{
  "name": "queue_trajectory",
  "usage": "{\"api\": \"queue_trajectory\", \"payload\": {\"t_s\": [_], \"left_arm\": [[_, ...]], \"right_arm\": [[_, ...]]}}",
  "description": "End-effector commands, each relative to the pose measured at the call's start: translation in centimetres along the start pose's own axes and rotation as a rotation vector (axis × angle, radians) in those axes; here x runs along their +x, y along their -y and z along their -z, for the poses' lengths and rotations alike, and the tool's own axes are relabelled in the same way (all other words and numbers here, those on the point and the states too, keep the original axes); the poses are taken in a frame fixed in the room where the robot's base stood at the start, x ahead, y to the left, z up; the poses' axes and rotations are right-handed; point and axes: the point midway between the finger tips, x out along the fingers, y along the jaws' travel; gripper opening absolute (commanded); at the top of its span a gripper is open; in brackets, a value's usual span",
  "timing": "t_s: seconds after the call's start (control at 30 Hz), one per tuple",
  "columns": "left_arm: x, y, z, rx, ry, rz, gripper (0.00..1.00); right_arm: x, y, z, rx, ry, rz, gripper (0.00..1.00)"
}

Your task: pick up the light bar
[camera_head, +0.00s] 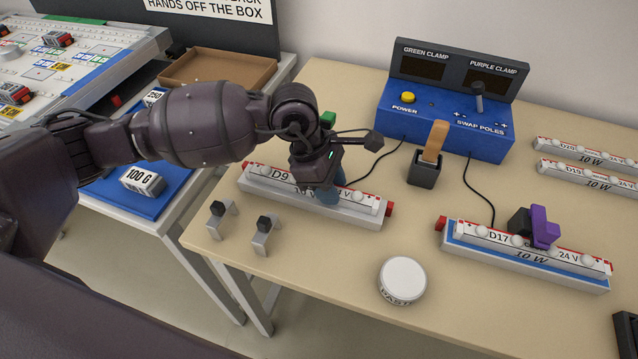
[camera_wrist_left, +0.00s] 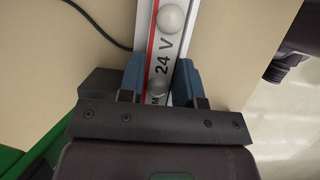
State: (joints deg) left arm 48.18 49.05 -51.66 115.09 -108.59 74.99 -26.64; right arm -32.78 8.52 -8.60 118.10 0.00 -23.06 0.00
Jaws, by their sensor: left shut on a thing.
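The light bar marked D9 (camera_head: 268,181) is white with red edging and round bulbs, at the left of the table. It appears to lie in a pale holder (camera_head: 365,217) with red ends. My left gripper (camera_head: 328,190) points down and is shut on this bar, its blue fingers hiding the middle. In the left wrist view the fingers (camera_wrist_left: 160,82) close on both sides of the bar (camera_wrist_left: 166,45), over its 24 V end. I cannot tell whether the bar is clear of its holder. My right gripper is not in view.
A round white tin (camera_head: 403,280) stands in front. A second bar, D17 (camera_head: 480,236), carries a purple clamp (camera_head: 543,228). A blue power box (camera_head: 440,122) with cables and a black cup (camera_head: 423,168) stand behind.

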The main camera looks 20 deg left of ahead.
Motion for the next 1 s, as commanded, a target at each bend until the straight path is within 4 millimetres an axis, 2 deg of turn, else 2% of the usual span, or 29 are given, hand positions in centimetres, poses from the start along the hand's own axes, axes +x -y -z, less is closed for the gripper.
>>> {"api": "queue_trajectory", "payload": {"t_s": [0.17, 0.27, 0.43, 0.7, 0.8, 1.0], "left_arm": [[-1.2, -0.1, -0.5, 0.002, 0.001, -0.005, 0.05], [-2.7, -0.1, -1.1, 0.004, 0.001, -0.006, 0.05], [-6.5, -0.1, -2.7, 0.005, 0.0, -0.008, 0.05], [-12.8, -0.1, -5.3, 0.003, 0.0, -0.008, 0.05], [-14.8, -0.1, -6.1, 0.004, 0.0, -0.006, 0.05], [-17.4, 0.0, -7.2, 0.002, 0.0, -0.003, 0.05]], "right_arm": [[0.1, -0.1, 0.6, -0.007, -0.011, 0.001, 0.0], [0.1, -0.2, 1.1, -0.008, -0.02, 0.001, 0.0], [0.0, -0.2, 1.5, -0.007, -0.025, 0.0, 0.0], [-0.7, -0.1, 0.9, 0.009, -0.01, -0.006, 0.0], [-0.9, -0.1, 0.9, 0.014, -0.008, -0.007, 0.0], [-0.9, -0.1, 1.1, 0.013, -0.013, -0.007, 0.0]]}}
